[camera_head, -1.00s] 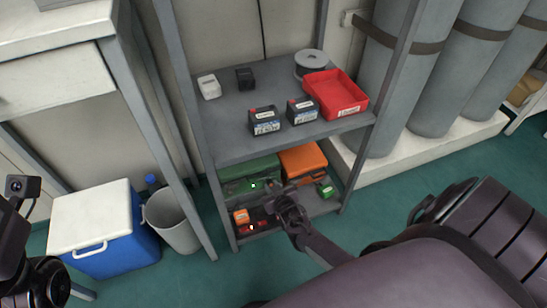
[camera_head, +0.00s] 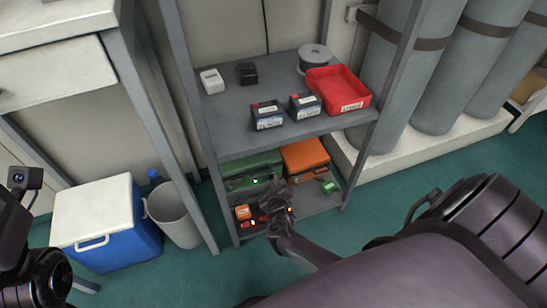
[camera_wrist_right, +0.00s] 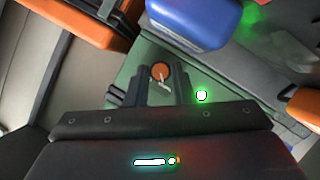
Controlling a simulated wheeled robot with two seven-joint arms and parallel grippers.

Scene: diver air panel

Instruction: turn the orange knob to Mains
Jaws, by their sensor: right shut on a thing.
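The orange knob (camera_wrist_right: 160,71) shows in the right wrist view, with a pale pointer mark on it, on a dull green panel (camera_wrist_right: 128,82). My right gripper (camera_wrist_right: 162,78) has its two dark fingers on either side of the knob and is shut on it. In the head view my right gripper (camera_head: 272,204) reaches into the lower shelf and hides the knob. The Mains marking cannot be read in either view. My left arm shows at the left edge of the head view, but its gripper fingers do not.
The lower shelf (camera_head: 318,203) holds a green case (camera_head: 250,168), an orange case (camera_head: 304,156) and small boxes close around my right gripper. The upper shelf bears a red tray (camera_head: 337,92), batteries and a spool. A cooler (camera_head: 103,225) and bin (camera_head: 174,213) stand left.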

